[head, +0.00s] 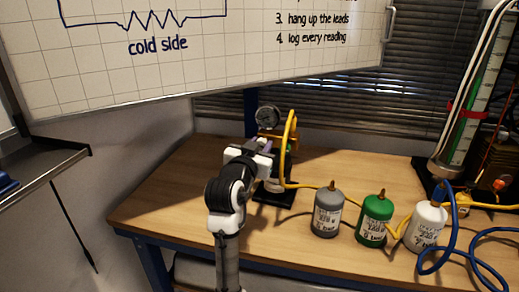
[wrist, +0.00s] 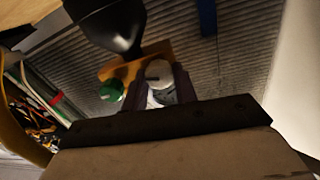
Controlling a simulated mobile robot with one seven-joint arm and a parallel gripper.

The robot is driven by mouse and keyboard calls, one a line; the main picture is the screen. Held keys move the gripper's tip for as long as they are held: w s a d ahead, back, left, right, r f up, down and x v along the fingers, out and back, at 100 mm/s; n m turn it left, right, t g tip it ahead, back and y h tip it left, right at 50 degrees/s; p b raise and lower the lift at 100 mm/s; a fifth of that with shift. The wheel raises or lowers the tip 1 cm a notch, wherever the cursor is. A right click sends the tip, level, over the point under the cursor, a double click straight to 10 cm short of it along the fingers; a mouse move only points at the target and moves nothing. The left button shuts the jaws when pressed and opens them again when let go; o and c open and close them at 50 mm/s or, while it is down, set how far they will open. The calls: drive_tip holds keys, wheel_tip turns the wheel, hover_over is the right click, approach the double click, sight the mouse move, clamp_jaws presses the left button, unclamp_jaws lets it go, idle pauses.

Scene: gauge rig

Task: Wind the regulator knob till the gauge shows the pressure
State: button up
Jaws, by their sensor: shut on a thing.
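The round gauge (head: 268,117) stands on top of the regulator rig near the back of the bench. Its dial is too small to read in the head view. In the wrist view its dark housing (wrist: 112,22) shows at the top and no dial face is visible. My gripper (wrist: 160,88) is shut on the pale, round regulator knob (wrist: 158,71), which sits between its two fingers. In the head view my gripper (head: 264,148) is at the rig, just below the gauge, and my arm hides most of the knob.
A yellow hose (head: 290,135) loops beside the rig. A grey bottle (head: 327,212), a green bottle (head: 375,220) and a white bottle (head: 427,226) stand to the right. Blue hose (head: 468,258) coils at far right. The wooden bench (head: 170,195) is clear to the left.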

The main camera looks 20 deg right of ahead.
drive_tip(key=o, duration=1)
drive_tip(key=shift+s, duration=0.1)
drive_tip(key=b+v, duration=0.1)
drive_tip(key=v, duration=1.2)
drive_tip(key=shift+s+a+b, duration=0.25)
drive_tip(key=shift+b, duration=0.15)
